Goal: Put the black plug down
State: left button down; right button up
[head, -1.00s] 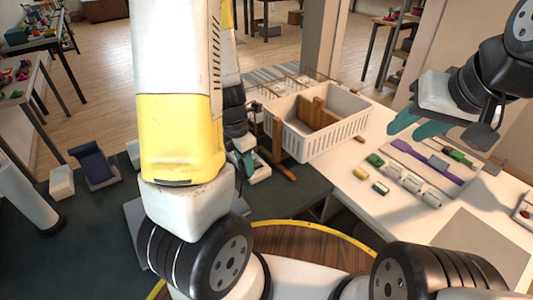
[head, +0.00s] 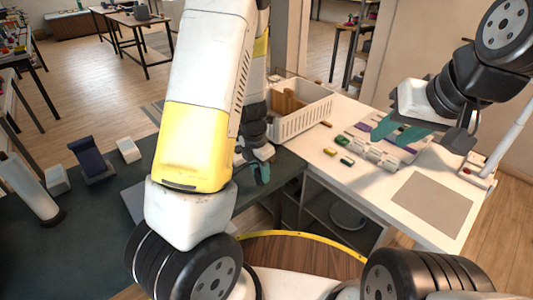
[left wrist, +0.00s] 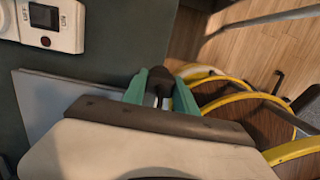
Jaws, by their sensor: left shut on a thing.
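My left gripper (left wrist: 157,88) is shut on the black plug (left wrist: 158,73) in the left wrist view. The plug sits between the two green fingertips, with a bright metal-looking part nearer the palm. In the head view the left gripper (head: 260,172) shows just right of my forearm, by the dark table's edge. The plug cannot be made out clearly there. My right gripper (head: 399,132) is open and appears empty, above the white table, its green fingers apart.
A white slatted bin (head: 300,120) and several small coloured pieces stand on the white table (head: 350,190). A grey mat (head: 432,203) lies at its right. The dark table (head: 75,235) has free room at left.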

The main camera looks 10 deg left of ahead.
pick_arm(q)
jog(key=w, duration=0.2)
jog(key=w+a, duration=0.1)
jog(key=w, duration=0.1)
jog(key=w+a, duration=0.1)
jog(key=w, duration=0.2)
jog(key=shift+a+f, duration=0.2)
jog(key=shift+f, duration=0.2)
jog(key=shift+w+f, duration=0.1)
jog(key=shift+f, duration=1.6)
jog(key=shift+f, duration=0.15)
jog(key=c, duration=1)
grip_release()
jog(key=shift+o, duration=0.2)
